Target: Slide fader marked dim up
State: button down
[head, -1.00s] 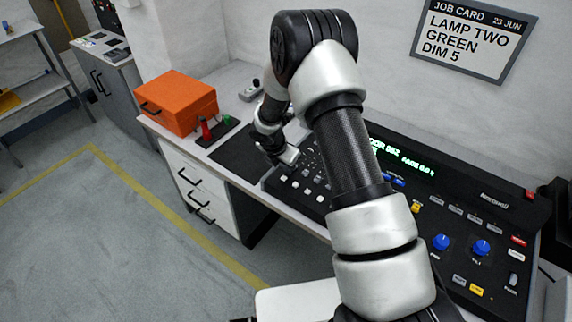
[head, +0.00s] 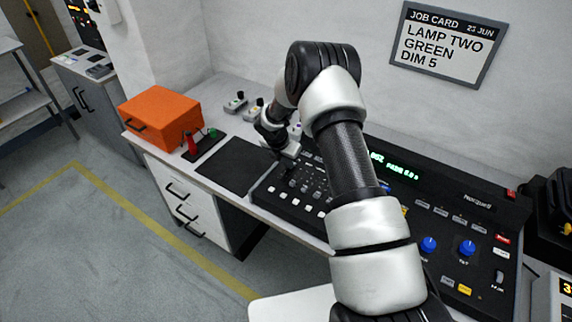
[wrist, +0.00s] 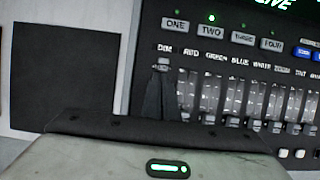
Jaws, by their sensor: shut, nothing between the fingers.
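The console (head: 310,195) lies on the desk, with my arm across it. In the wrist view, the label DIM (wrist: 165,49) heads the leftmost fader lane. A small pale piece (wrist: 163,63), seemingly the DIM fader's cap, shows just below that label. My gripper (wrist: 160,80) is shut, its dark fingers pointing up that lane with their tips at or just under the pale piece. I cannot tell whether they touch. The fingers and my gripper body hide the rest of the lane. In the head view, my gripper (head: 289,149) is over the console's left part.
Colour faders such as GREEN (wrist: 209,119) stand close to the right, caps low. A green light is lit above button TWO (wrist: 210,32). A dark mat (head: 238,167) and orange box (head: 160,115) are left. The job card (head: 443,45) reads LAMP TWO, GREEN, DIM 5.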

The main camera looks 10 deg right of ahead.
jog(key=shift+w+d+r, duration=0.1)
jog(key=shift+d+r, duration=0.05)
jog(key=shift+r, duration=0.05)
jog(key=shift+r, duration=0.4)
jog(key=v, duration=1.6)
jog(key=shift+s+a, duration=0.2)
jog(key=shift+a, duration=0.05)
jog(key=shift+r, duration=0.15)
